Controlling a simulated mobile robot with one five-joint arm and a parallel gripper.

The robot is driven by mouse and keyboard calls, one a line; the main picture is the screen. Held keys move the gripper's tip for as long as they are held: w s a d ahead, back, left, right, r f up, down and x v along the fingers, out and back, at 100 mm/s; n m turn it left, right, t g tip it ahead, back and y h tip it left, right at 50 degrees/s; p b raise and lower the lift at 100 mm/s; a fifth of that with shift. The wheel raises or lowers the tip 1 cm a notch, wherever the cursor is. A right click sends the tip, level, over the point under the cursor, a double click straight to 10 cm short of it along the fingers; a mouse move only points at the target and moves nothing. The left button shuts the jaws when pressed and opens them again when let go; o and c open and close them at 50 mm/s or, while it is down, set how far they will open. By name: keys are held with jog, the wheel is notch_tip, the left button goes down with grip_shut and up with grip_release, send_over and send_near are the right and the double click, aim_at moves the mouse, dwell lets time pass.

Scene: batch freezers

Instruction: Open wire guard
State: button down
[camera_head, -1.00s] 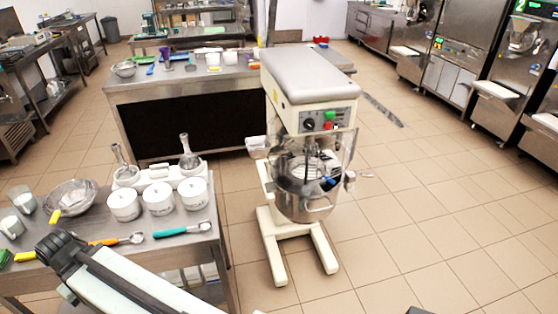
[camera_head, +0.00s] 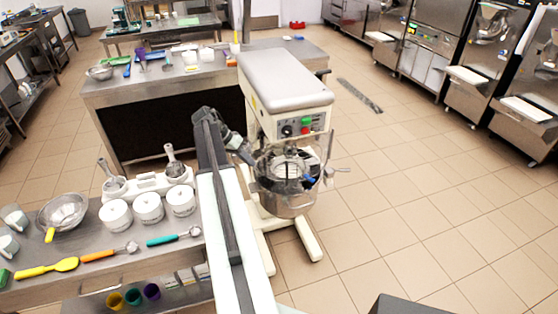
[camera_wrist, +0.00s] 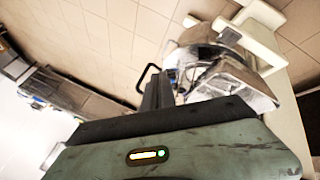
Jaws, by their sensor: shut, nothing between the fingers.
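The cream planetary mixer (camera_head: 285,90) stands on the floor near the middle of the head view. Its steel bowl (camera_head: 290,203) hangs under the head, with the wire guard (camera_head: 318,160) around the front above the rim. A blue part (camera_head: 309,178) shows in the bowl area. My gripper (camera_head: 249,157) is shut and empty, at the left side of the bowl and guard; I cannot tell whether it touches. In the wrist view, a dark finger (camera_wrist: 157,92) points at shiny curved metal of the bowl (camera_wrist: 195,42). The guard's wires are hard to make out.
A steel table (camera_head: 85,225) at left holds white tubs (camera_head: 148,208), scoops and a bowl. Another counter (camera_head: 120,92) stands behind the mixer. The floor right of the mixer is clear up to the freezers (camera_head: 495,60).

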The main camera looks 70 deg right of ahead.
aim_at(279, 170)
jog(key=s+d+r+m, duration=0.2)
jog(key=s+d, duration=0.2)
jog(key=s, duration=0.1)
jog(key=shift+g, duration=0.3)
jog(key=b+x, duration=0.2)
jog(key=x, duration=0.1)
jog(key=b+x, duration=0.5)
jog(key=x, duration=0.2)
jog(key=shift+w+a+f+b, duration=0.1)
jog(key=shift+a+f+b, duration=0.15)
jog(key=shift+a+b, duration=0.15)
